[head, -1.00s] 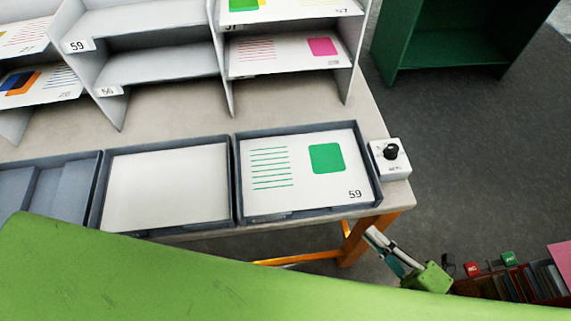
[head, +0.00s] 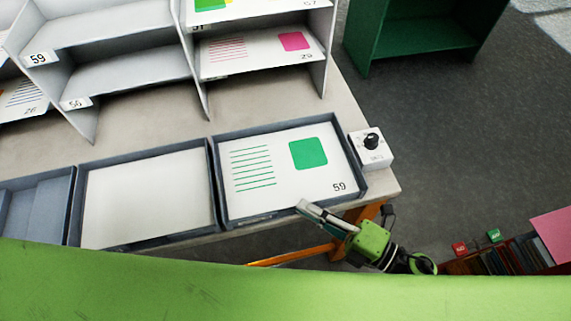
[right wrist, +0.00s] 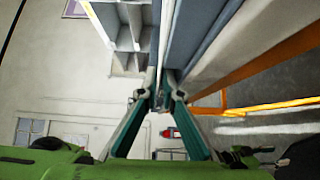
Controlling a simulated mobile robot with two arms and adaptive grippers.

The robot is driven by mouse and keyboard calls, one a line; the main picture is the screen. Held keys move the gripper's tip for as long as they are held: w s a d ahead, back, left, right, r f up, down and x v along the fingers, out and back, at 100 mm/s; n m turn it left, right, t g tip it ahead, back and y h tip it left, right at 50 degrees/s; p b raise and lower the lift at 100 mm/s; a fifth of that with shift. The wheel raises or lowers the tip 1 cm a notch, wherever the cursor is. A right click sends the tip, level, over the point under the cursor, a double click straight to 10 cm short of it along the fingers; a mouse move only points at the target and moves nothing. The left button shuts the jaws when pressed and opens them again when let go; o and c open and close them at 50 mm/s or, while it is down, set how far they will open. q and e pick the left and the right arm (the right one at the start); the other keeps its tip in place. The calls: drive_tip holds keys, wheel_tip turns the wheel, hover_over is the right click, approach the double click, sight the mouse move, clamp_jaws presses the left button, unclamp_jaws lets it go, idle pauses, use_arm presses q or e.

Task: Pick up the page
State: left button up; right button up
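The page (head: 255,195), white with green lines, a green square and the number 59, lies flat in the right-hand grey tray (head: 218,190) on the table. My left gripper is out of view.
A tray with a blank white sheet (head: 145,195) stands left of the page's tray. A small box with a black knob (head: 371,150) stands at the table's right end. Shelves with pages (head: 260,60) rise behind; bare table (head: 265,110) lies between.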

drive_tip(key=shift+x, duration=1.45)
clamp_jaws()
